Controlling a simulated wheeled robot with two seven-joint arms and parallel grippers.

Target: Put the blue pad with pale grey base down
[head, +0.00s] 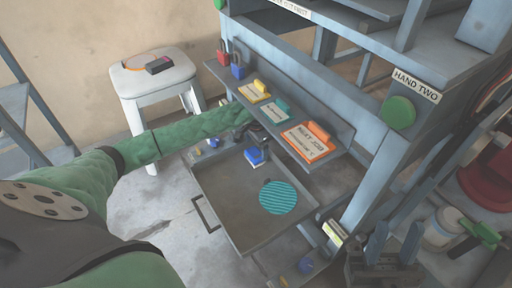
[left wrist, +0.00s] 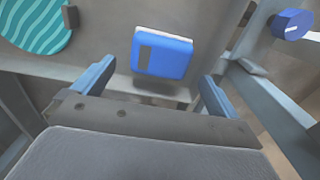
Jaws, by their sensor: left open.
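The blue pad with the pale grey base (head: 255,156) is in the grey drawer-like tray (head: 222,192), near its back edge below the shelf. In the left wrist view the pad (left wrist: 163,54) shows its blue face, with a thin pale edge along its top. My left gripper (left wrist: 155,88) is open, with one finger on either side of the view; the pad appears ahead between them, with gaps on both sides. In the head view the left gripper (head: 257,136) is partly hidden at the pad. My right gripper (head: 394,242) stands open and empty at the lower right.
A teal striped disc (head: 277,197) lies in the tray, right of the pad. The shelf above holds yellow, teal and orange labelled blocks (head: 307,141). A green button (head: 398,112) is on the frame. A white stool (head: 154,80) stands behind.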

